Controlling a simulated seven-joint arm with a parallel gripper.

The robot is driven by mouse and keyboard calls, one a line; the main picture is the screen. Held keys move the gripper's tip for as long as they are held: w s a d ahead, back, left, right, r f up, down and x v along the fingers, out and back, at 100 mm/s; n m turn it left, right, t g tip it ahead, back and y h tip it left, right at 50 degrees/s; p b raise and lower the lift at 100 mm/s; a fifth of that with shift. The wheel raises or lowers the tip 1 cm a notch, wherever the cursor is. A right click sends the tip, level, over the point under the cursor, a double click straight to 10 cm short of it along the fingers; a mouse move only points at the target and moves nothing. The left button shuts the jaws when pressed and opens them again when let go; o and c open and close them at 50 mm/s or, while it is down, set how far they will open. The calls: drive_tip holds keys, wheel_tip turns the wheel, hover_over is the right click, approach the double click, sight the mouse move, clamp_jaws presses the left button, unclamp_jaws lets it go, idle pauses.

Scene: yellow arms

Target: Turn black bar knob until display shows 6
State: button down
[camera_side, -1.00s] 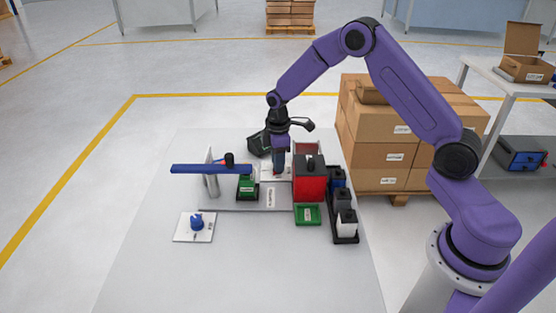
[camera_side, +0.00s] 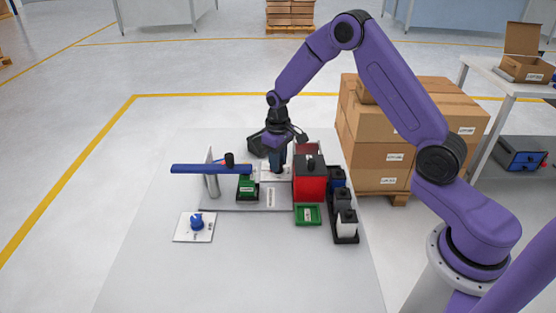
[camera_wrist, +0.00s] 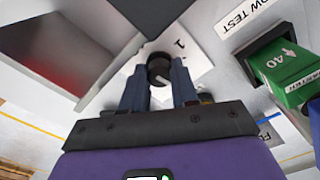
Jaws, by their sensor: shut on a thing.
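The black knob (camera_wrist: 159,69) shows in the wrist view as a dark round piece with a pale line, on a white plate (camera_wrist: 196,62). A figure "1" is printed on the plate beside it. My gripper (camera_wrist: 158,72) is shut on the knob, one finger on either side. In the side view my gripper (camera_side: 277,170) points down at the white plate (camera_side: 266,176) behind the middle of the table, and its fingers hide the knob. I cannot make out a separate display reading in either view.
A red box (camera_side: 310,184) stands close right of my gripper, with a green tray (camera_side: 308,215) in front. A green block (camera_side: 247,188) and a blue bar (camera_side: 211,169) are on the left. A blue knob (camera_side: 196,221) sits front left. The front table is clear.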

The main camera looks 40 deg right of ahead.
drive_tip(key=shift+m, duration=1)
drive_tip(key=c, duration=0.9)
unclamp_jaws()
drive_tip(key=shift+o, duration=0.2)
wheel_tip(320, 180, up, 18)
drive_tip(key=shift+f, duration=0.25)
